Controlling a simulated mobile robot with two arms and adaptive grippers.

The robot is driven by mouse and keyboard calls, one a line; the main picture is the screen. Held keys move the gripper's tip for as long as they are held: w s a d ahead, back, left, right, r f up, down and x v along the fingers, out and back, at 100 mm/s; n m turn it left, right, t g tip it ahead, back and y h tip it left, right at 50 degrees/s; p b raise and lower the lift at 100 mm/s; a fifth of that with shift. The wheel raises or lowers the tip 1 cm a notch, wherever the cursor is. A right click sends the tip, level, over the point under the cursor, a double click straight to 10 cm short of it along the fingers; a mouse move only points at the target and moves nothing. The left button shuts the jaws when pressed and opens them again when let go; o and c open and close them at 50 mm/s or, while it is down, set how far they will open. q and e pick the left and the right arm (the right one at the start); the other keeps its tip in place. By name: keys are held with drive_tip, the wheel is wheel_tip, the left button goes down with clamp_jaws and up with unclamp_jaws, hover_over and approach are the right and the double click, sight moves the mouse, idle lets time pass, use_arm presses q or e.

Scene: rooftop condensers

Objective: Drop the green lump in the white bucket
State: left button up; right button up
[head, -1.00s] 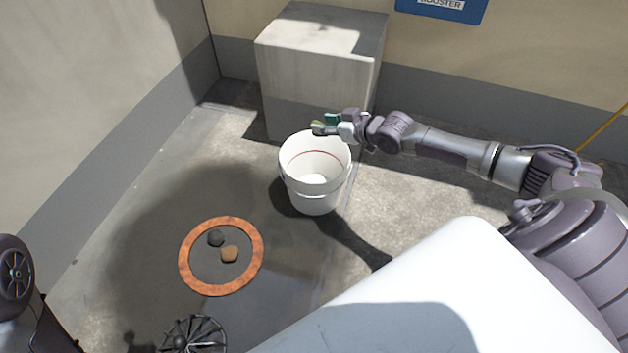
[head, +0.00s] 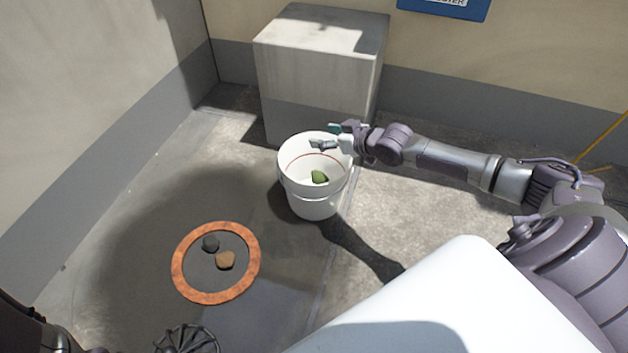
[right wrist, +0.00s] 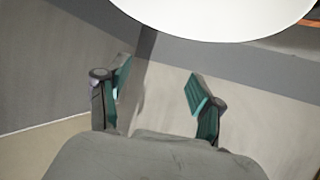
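The white bucket (head: 313,202) stands upright on the floor in the head view. The green lump (head: 319,177) shows inside the bucket, below its rim. My right gripper (head: 323,137) is open and empty above the bucket's far rim. In the right wrist view its two green-padded fingers (right wrist: 158,88) are spread with nothing between them. A large white surface (right wrist: 215,15) fills the top of that view; it looks like the bucket. My left gripper is not clearly seen; only dark parts of my own show at the lower left of the head view.
A concrete block (head: 318,85) stands right behind the bucket. A dark wire-like object (head: 187,340) is at the bottom edge.

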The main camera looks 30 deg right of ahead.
drive_tip(key=shift+s, duration=0.1)
drive_tip(key=v, duration=1.1)
drive_tip(key=shift+s+r, duration=0.25)
drive_tip(key=shift+s, duration=0.1)
drive_tip(key=shift+d, duration=0.1)
idle(0.4)
